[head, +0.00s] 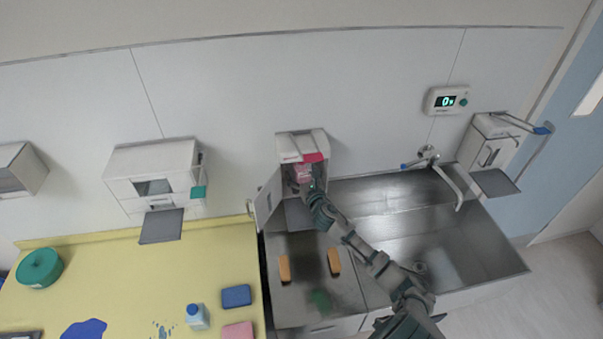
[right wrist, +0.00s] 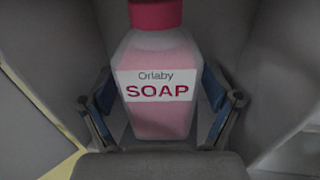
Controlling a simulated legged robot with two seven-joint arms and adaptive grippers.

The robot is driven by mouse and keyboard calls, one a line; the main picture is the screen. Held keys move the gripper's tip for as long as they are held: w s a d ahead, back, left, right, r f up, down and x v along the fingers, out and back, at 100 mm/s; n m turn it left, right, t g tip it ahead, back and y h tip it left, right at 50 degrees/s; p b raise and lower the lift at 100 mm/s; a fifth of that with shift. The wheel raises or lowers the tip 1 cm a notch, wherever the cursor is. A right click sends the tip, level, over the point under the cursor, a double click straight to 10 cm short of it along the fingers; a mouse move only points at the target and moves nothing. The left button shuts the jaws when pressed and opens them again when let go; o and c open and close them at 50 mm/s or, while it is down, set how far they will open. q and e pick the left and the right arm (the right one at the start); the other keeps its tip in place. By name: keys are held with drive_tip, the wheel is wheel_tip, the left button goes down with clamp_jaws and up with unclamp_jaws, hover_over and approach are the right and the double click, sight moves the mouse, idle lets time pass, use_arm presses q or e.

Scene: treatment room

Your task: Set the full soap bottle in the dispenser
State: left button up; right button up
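The soap bottle (right wrist: 160,65) is upright, with a pink cap, pink liquid and a label reading "Orlaby SOAP". In the head view the bottle (head: 303,173) shows pink inside the open wall dispenser (head: 290,146), whose door (head: 268,198) hangs open to the left. My right gripper (head: 312,192) reaches into the dispenser from below right. My left gripper is not in view.
A steel sink (head: 440,235) with a tap (head: 430,160) lies to the right. The yellow counter (head: 140,270) at left holds a blue sponge (head: 236,296), a pink sponge (head: 238,331) and a small bottle (head: 197,316). Another wall dispenser (head: 155,175) hangs left of the open one.

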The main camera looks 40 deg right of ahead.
drive_tip(key=v, duration=1.2)
drive_tip(key=shift+d, duration=0.1)
